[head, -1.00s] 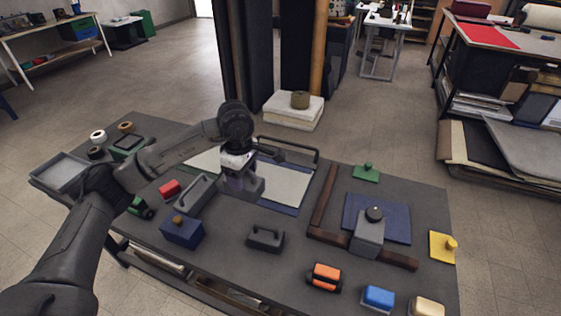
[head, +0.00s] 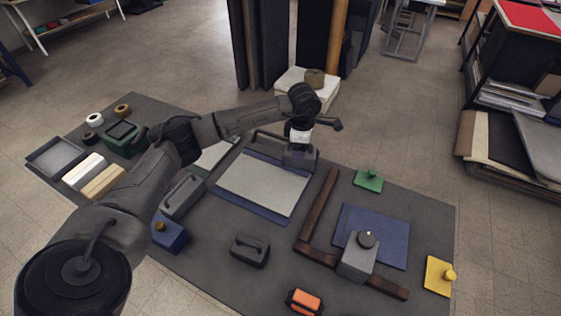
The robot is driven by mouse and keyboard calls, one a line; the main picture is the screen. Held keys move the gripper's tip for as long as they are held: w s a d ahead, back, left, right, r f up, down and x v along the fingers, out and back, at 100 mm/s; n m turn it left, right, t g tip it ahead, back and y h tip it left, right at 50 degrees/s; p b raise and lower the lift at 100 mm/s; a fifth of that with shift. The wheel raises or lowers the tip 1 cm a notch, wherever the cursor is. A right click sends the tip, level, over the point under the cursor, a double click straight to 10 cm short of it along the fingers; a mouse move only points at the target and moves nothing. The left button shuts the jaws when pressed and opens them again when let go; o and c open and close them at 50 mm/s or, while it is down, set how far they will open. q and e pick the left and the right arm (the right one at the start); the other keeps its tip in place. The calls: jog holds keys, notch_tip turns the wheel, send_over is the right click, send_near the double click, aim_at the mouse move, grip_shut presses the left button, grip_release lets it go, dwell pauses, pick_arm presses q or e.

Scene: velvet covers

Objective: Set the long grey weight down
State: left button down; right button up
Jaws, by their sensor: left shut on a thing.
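My left gripper (head: 299,146) is at the back of the grey work table, near the far right corner of a pale sheet on a blue panel (head: 262,187). It is shut on the long grey weight (head: 302,159), of which only a small grey part shows below the fingers. The wrist hides the rest, and I cannot tell whether the weight touches the surface. My right gripper is not in view.
A long grey block with a handle (head: 182,196) and a smaller one (head: 250,250) stand on the table (head: 215,265). A brown L-shaped square (head: 318,215), a blue panel with a grey block (head: 357,263), a green piece (head: 369,181) and a yellow piece (head: 437,275) lie to the right.

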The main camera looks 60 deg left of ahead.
pick_arm(q)
jog(key=shift+s+n, duration=0.15)
jog(key=shift+n, duration=0.15)
jog(key=shift+s+f, duration=0.15)
jog(key=shift+s+a+f+b, duration=0.45)
jog(key=shift+a+f+b, duration=0.05)
jog(key=shift+a+f, duration=1.35)
jog(key=shift+s+a+f+b, duration=0.4)
jog(key=shift+a+f+b, duration=0.05)
jog(key=shift+a+f, duration=1.35)
jog(key=shift+s+a+f+b, duration=0.5)
jog(key=shift+a+f, duration=1.2)
jog(key=shift+a, duration=0.2)
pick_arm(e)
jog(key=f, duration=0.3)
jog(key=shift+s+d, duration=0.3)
pick_arm(q)
jog(key=shift+w, duration=0.1)
jog(key=c, duration=0.6)
grip_release()
jog(key=shift+f, duration=0.15)
jog(key=shift+c, duration=0.2)
jog(key=o, duration=0.4)
jog(key=shift+o, duration=0.2)
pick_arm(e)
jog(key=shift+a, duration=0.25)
